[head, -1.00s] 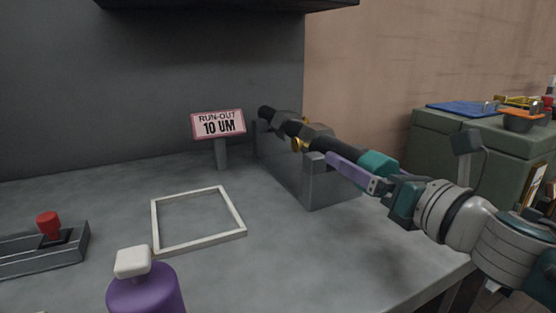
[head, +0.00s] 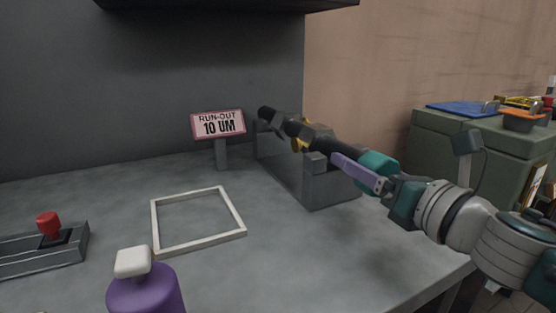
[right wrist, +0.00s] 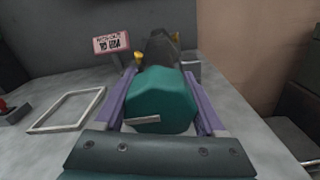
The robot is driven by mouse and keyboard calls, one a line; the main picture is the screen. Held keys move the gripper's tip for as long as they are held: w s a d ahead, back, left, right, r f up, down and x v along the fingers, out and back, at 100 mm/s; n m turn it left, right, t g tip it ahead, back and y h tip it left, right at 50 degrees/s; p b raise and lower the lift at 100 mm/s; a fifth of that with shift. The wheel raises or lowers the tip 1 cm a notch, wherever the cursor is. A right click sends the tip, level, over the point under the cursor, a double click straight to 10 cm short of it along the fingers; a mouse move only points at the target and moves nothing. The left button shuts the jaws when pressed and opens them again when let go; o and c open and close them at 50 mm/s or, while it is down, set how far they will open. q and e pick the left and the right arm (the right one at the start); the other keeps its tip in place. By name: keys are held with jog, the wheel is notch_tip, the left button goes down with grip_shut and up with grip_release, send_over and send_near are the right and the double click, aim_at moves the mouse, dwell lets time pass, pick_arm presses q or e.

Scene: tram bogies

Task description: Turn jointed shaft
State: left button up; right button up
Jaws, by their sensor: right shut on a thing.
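The dark jointed shaft (head: 322,140) lies in a grey cradle block (head: 325,188) at the back right of the bench, with brass-coloured parts at its joint. Its near end is a teal knob (head: 379,165). My right gripper (head: 365,171) is shut on this teal end, one purple finger showing along its near side. In the right wrist view the teal end (right wrist: 160,97) sits between both purple fingers, with a pale mark on its face. The shaft's far part runs away behind it. My left gripper is in no view.
A "RUN-OUT 10 UM" sign (head: 218,124) stands left of the cradle. A white square frame (head: 153,228) lies on the bench. A red-knobbed control box (head: 48,256) and a purple bottle (head: 146,291) are at the front left. A green cabinet (head: 432,150) stands right.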

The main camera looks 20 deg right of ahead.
jog(key=m, duration=0.4)
jog(key=m+p, duration=0.1)
jog(key=m, duration=0.4)
jog(key=m+p, duration=0.1)
jog(key=m, duration=0.3)
jog(key=shift+m, duration=0.3)
jog(key=shift+m+p, duration=0.5)
jog(key=shift+m, duration=1.5)
jog(key=shift+f, duration=0.1)
jog(key=o, duration=1.3)
